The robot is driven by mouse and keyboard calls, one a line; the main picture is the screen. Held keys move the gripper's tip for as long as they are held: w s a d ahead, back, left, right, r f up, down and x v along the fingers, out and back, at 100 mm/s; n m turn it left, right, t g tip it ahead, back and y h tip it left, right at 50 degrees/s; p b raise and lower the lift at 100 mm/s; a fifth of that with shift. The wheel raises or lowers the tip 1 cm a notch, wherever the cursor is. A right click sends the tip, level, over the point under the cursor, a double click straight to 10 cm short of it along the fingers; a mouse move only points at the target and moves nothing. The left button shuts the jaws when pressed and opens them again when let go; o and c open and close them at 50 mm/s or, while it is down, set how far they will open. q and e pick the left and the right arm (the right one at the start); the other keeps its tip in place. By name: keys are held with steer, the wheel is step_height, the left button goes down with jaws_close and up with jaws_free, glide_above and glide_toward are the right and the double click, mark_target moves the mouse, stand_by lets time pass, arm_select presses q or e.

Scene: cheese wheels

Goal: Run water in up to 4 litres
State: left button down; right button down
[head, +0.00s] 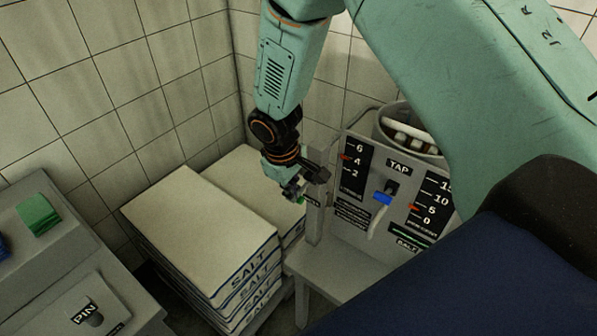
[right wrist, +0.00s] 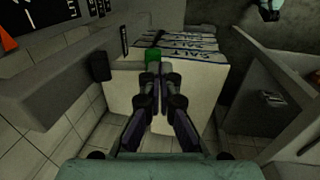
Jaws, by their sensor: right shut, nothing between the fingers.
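The grey tap panel (head: 352,222) stands against the tiled wall in the head view. Its tap has a blue lever (head: 382,197) above a pale spout (head: 376,222). On the left scale, marked 2, 4 and 6, a red pointer (head: 345,157) sits at about 4. My right gripper (head: 300,190) is shut and empty, left of the panel and beside a grey post. A small green piece (head: 301,199) is close to its fingertips; in the right wrist view a green block (right wrist: 152,56) lies just beyond the fingers (right wrist: 155,80). Contact cannot be told. My left gripper is not visible.
A round vessel (head: 385,128) with white pieces stands behind the panel. A percent scale (head: 432,200) has its red pointer near 5. Stacked salt sacks (head: 200,235) stand left of the gripper. A grey console with a PIN label (head: 84,313) is at lower left.

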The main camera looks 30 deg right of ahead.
steer(key=shift+r, duration=0.1)
stand_by(0.8)
steer(key=shift+r+p, duration=0.7)
steer(key=shift+r, duration=0.15)
step_height(320, 180, up, 14)
steer(key=p, duration=0.3)
steer(key=shift+s+a, duration=0.2)
steer(key=shift+a, duration=0.2)
